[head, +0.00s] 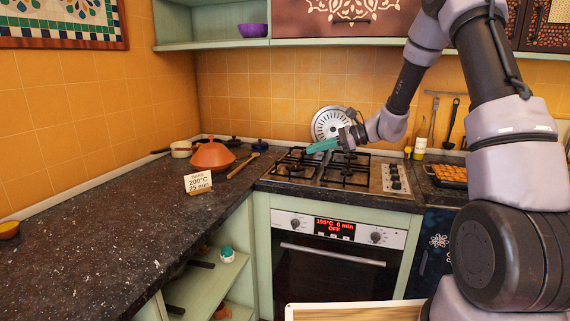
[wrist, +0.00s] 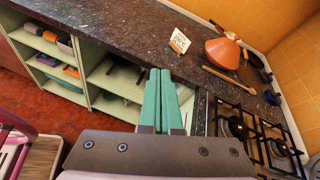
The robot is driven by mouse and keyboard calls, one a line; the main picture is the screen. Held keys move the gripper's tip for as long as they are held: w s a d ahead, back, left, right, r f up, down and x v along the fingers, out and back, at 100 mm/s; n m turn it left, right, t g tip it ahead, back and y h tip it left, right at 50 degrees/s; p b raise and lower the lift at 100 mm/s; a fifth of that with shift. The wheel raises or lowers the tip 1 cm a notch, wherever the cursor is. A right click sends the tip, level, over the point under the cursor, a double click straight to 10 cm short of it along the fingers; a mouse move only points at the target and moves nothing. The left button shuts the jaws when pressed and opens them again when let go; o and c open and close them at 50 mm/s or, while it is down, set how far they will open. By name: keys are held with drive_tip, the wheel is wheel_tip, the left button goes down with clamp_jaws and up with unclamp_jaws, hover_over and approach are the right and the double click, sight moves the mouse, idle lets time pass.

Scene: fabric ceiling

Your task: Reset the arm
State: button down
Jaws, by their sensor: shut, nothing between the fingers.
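My gripper (head: 323,146) has green fingers that lie together, shut and empty. In the head view it hangs above the gas stove (head: 343,170), reaching to the left from my arm, which comes in from the right. In the wrist view the gripper (wrist: 160,72) points away over the counter edge and the open shelves, and its fingers touch each other. It appears clear of everything around it.
An orange tagine (head: 212,156) and a sign reading "BAKE 200°C 25 min" (head: 198,182) stand on the dark counter (head: 90,240). The oven (head: 335,262) is closed below the stove. A round metal disc (head: 329,122) leans behind it. The left counter is mostly clear.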

drive_tip(key=s+d+r+n+h, duration=0.2)
drive_tip(key=s+r+n+h, duration=0.1)
drive_tip(key=s+r, duration=0.35)
drive_tip(key=s+d+r+n+h, duration=0.2)
drive_tip(key=s+r+n, duration=0.25)
drive_tip(key=s, duration=0.35)
drive_tip(key=s+d+r+n+t+h, duration=0.2)
drive_tip(key=s+d+r+h, duration=0.1)
drive_tip(key=s+d, duration=0.2)
drive_tip(key=s+d+r+n+t+h, duration=0.2)
drive_tip(key=s+d, duration=0.4)
drive_tip(key=s, duration=0.4)
drive_tip(key=shift+d+r+n+t+h, duration=0.2)
drive_tip(key=shift+r+n+t+h, duration=0.3)
drive_tip(key=shift+r+h, duration=0.3)
